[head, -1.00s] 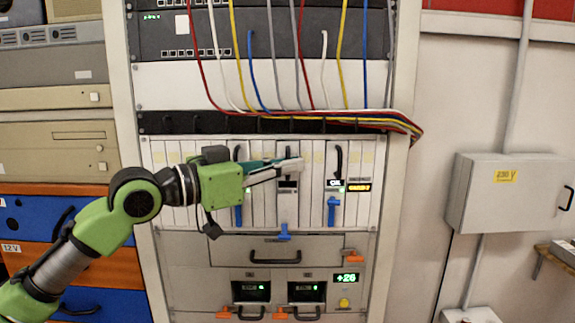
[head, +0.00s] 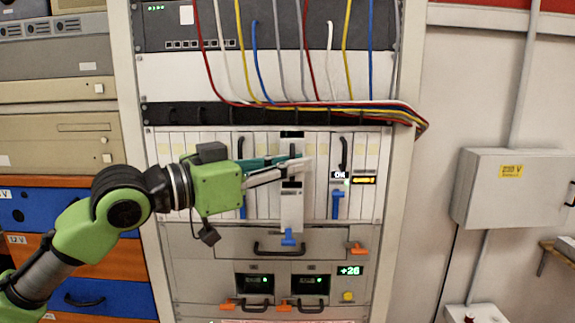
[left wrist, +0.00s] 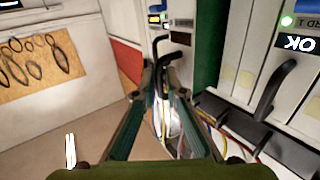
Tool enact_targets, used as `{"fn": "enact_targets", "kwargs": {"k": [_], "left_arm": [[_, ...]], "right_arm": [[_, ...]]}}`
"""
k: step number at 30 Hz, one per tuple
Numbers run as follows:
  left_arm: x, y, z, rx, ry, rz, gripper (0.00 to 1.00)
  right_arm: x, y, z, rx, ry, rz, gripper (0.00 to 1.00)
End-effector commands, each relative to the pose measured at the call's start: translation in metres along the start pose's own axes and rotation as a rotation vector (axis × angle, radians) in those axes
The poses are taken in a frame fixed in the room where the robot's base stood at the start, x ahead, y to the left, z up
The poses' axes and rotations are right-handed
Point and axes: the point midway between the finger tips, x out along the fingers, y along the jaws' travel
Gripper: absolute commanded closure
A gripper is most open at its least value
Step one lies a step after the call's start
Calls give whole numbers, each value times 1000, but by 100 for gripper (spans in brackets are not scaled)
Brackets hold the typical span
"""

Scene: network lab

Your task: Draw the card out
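The card (head: 292,208) stands upright in the middle of the card row, with a pale front, a dark label and a blue lever at its foot. It sticks out in front of its neighbours. In the left wrist view its front (left wrist: 180,12) shows, with a green board side behind it. My left gripper (head: 304,164) is at the card's upper front. The fingers hide part of the handle in the head view. My right gripper is not in view.
Neighbouring cards include one with an OK display (head: 339,176) and a blue lever to the right. Coloured cables (head: 330,104) hang above the row. A drawer (head: 279,242) sits below. A grey wall box (head: 510,190) is at the right.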

Motion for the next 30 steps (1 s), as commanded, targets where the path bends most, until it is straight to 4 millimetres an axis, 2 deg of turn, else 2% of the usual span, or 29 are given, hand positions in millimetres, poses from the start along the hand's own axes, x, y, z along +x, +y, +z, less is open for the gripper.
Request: {"fn": "enact_targets", "kwargs": {"k": [5, 18, 24, 30], "left_arm": [[-15, -2, 1, -1, -1, -3, 88], [-101, -2, 2, -1, -2, -4, 88], [-118, -1, 1, -1, -1, -1, 88], [-120, 0, 0, 0, 0, 0, 88]], "right_arm": [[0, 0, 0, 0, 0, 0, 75], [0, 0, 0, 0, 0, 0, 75], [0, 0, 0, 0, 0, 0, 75], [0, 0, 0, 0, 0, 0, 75]]}}
